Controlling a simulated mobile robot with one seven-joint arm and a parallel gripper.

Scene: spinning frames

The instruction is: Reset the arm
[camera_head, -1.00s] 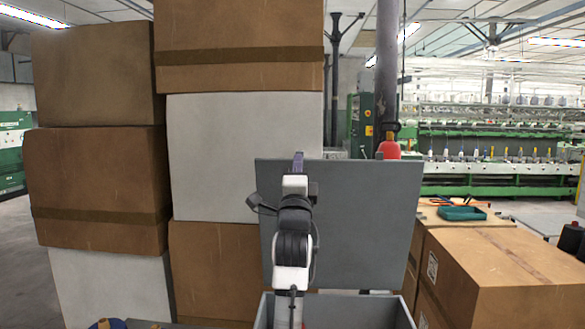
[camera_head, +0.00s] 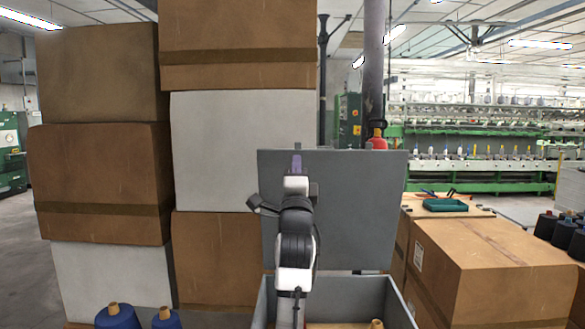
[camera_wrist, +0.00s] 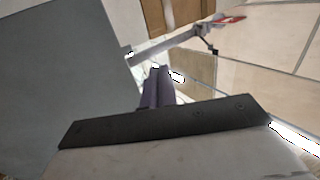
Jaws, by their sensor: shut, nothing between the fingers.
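My white and black arm rises upright in front of the robot in the head view. My gripper (camera_head: 296,162) is at its top, with thin purple fingers pointing up. In the wrist view the fingers (camera_wrist: 157,86) are together and hold nothing. Behind the gripper in the head view stands a flat grey panel (camera_head: 362,205), like a raised lid. Below it is an open grey bin (camera_head: 400,311), with the arm in front of it.
Stacked brown and white boxes (camera_head: 240,150) stand on the left. Blue yarn cones (camera_head: 118,317) are at the bottom left. A large carton (camera_head: 490,265) and a teal tray (camera_head: 445,205) are on the right, near black cones (camera_head: 563,235). Green machinery (camera_head: 470,185) stands behind.

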